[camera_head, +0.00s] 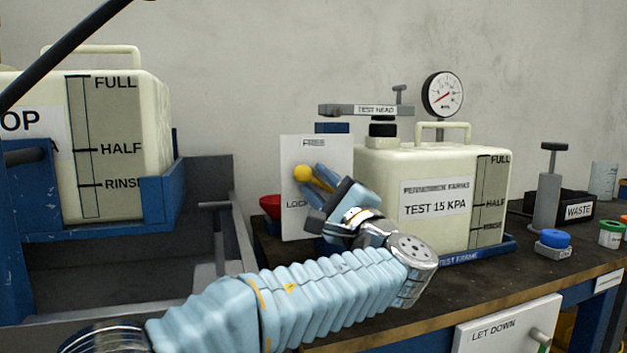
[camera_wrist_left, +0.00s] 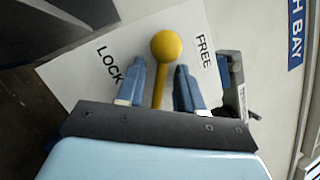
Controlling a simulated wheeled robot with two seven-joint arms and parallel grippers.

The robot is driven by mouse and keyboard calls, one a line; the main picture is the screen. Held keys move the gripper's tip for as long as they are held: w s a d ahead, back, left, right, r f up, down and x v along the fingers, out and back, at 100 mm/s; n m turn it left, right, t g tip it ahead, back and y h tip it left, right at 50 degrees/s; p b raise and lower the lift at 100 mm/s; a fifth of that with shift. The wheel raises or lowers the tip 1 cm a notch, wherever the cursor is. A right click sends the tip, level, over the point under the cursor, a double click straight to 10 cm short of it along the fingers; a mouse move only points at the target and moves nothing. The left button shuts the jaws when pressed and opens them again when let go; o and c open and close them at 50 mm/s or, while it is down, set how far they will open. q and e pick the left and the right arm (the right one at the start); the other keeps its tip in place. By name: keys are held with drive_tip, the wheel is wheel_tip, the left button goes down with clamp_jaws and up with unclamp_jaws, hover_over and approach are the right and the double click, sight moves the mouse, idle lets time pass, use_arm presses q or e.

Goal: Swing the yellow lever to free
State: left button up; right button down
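The yellow lever (camera_head: 303,173) with a round knob stands on a white plate (camera_head: 294,215) marked FREE at the top and LOCK at the bottom. In the head view the knob is at the plate's left, between the two words. In the left wrist view the lever (camera_wrist_left: 166,46) stands between LOCK and FREE. My left gripper (camera_head: 318,183) is at the plate. Its blue fingers (camera_wrist_left: 160,85) stand apart on either side of the lever's stem, with visible gaps. The lever's pivot is hidden behind the gripper. My right gripper does not show.
A cream tank (camera_head: 380,165) labelled TEST 15 KPA stands right behind my left wrist. A test head arm (camera_head: 358,110) and gauge (camera_head: 443,93) are above it. A red funnel (camera_head: 270,205) is left of the plate. Another cream tank (camera_head: 150,120) sits at far left.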

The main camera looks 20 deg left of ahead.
use_arm(q)
drive_tip(key=v, duration=1.1)
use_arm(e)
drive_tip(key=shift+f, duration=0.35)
use_arm(q)
drive_tip(key=shift+d+f, duration=0.1)
